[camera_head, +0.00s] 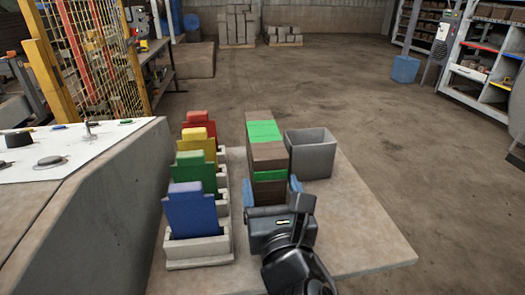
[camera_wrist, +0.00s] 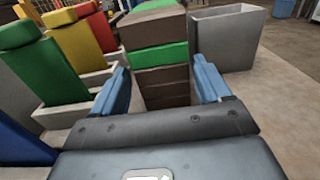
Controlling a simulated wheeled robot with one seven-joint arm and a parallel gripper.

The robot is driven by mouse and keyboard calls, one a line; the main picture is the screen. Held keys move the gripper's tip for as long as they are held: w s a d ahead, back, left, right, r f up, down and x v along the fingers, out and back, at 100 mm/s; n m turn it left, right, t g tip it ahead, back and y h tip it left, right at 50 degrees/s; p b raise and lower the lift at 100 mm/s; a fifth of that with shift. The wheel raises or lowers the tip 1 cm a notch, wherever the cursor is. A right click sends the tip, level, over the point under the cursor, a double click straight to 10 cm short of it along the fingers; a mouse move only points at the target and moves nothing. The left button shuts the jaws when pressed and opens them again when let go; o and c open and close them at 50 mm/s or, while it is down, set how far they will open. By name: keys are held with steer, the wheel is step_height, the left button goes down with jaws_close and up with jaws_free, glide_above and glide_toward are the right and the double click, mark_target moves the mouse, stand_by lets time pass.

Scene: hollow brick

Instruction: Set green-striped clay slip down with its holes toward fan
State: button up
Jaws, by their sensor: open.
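The green-striped clay slip (camera_head: 265,152) is a long brown block with bright green bands, in the middle of the tabletop. In the wrist view the brown block (camera_wrist: 160,78) shows a green band across its near end. My gripper (camera_head: 271,188) has its blue fingers on either side of the block's near end. In the wrist view the gripper (camera_wrist: 163,85) is open, with a gap visible beside the block. I cannot make out any holes on the faces in view. I cannot identify a fan for certain.
A grey open box (camera_head: 312,153) stands close to the block's right. Red, yellow, green and blue pieces (camera_head: 192,208) stand in grey holders on the left. The tabletop (camera_head: 362,235) is bare at the right and front right. A control panel (camera_head: 65,155) is at far left.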

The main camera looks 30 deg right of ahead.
steer(key=x, duration=0.6)
steer(key=shift+s+d+p, duration=0.1)
steer(key=shift+p, duration=0.25)
steer(key=c, duration=0.8)
steer(key=shift+r, duration=0.15)
steer(key=shift+c, duration=0.2)
